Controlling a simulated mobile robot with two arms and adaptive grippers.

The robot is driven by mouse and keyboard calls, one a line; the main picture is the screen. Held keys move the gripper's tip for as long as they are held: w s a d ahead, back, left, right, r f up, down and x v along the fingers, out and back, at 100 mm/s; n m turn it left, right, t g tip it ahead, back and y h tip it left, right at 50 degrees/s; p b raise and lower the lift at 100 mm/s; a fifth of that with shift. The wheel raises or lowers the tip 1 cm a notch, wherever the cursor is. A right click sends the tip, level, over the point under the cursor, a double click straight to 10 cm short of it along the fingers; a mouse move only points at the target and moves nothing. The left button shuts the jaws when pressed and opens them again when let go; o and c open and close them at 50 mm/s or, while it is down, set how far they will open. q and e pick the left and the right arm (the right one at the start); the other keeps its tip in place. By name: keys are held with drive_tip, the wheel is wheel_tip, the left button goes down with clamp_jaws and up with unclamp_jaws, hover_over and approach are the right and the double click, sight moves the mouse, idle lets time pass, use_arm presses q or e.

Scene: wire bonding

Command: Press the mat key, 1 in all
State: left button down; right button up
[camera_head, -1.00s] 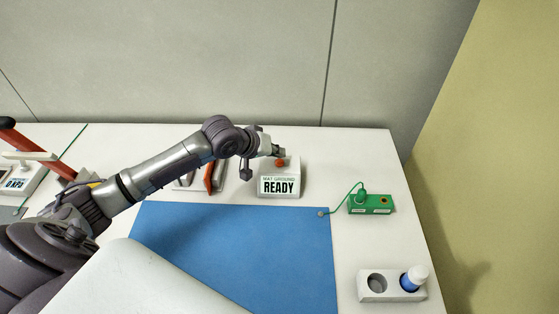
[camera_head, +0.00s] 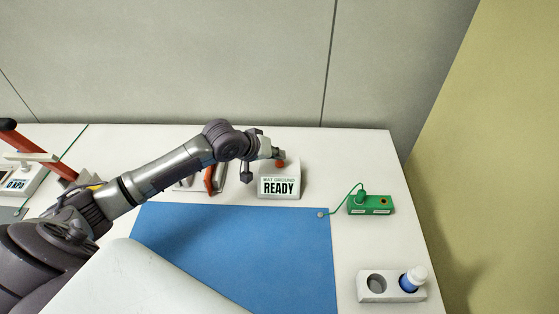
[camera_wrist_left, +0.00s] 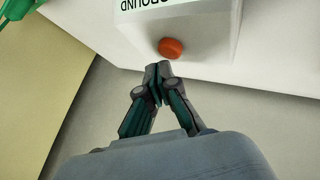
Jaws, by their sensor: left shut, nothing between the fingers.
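The mat ground box (camera_head: 279,187) is a white block with a sloped face that reads "MAT GROUND READY". It stands behind the blue mat. Its key is a round orange-red button (camera_wrist_left: 171,48) on top; in the head view the key (camera_head: 281,163) shows beside my gripper. My left gripper (camera_head: 277,154) is at the key. In the left wrist view its fingertips (camera_wrist_left: 158,70) are together, empty, and just short of the key in the picture. I cannot tell whether they touch it. My right gripper is not in view.
The blue mat (camera_head: 240,240) covers the middle of the white table. A green block (camera_head: 371,205) with a cord stands at the right. A white holder (camera_head: 368,292) with a capped bottle (camera_head: 413,279) is at front right. Red-handled tools (camera_head: 209,181) lie behind my arm.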

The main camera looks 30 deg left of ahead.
sight(277, 163)
use_arm(q)
drive_tip(key=shift+f, duration=0.7)
idle(0.6)
drive_tip(key=shift+r, duration=0.1)
drive_tip(key=shift+r+p, duration=0.9)
drive_tip(key=shift+p, duration=0.3)
drive_tip(key=shift+r, duration=0.1)
wheel_tip(277, 163, up, 5)
drive_tip(key=p, duration=0.6)
drive_tip(key=shift+s+f, duration=0.1)
drive_tip(key=shift+f, duration=0.1)
idle(0.3)
